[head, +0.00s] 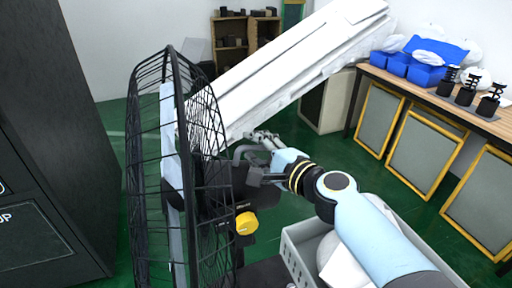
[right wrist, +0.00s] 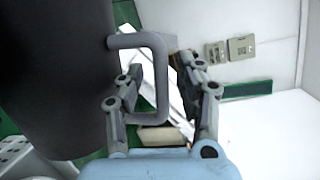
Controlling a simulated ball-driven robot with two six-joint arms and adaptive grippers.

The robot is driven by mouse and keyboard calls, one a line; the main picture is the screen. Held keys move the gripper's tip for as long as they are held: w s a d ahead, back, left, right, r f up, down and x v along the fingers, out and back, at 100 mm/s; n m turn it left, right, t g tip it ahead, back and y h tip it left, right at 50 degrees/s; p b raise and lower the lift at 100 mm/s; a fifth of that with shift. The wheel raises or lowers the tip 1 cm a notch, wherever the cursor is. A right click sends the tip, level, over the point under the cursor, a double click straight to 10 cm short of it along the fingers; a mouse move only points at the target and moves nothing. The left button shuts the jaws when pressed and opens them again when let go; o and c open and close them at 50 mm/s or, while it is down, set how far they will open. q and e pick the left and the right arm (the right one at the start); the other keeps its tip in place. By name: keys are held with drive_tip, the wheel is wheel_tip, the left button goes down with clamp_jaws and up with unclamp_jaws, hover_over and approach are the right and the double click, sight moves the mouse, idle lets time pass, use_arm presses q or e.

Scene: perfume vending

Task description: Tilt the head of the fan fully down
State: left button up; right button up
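The fan (head: 216,125) stands close in the head view, its black wire cage seen nearly edge-on and its head upright. A grey loop handle (head: 240,152) sticks out from the back of the fan head, and a yellow knob (head: 246,223) sits below it. My right gripper (head: 262,158) is at this handle. In the right wrist view, the right gripper (right wrist: 160,68) is open, with the bar of the handle (right wrist: 159,85) between its fingers and a visible gap to the right finger. The dark fan motor housing (right wrist: 55,70) fills the left there. My left gripper is not in view.
A dark cabinet (head: 45,150) stands at the left. A long white slab-like object (head: 290,70) slants behind the fan. A wooden workbench (head: 425,92) with blue bins (head: 425,72) runs along the right wall. A grey crate (head: 295,258) is under my right arm.

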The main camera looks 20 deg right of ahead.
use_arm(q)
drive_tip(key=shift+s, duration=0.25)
use_arm(e)
drive_tip(key=shift+c, duration=0.6)
clamp_jaws()
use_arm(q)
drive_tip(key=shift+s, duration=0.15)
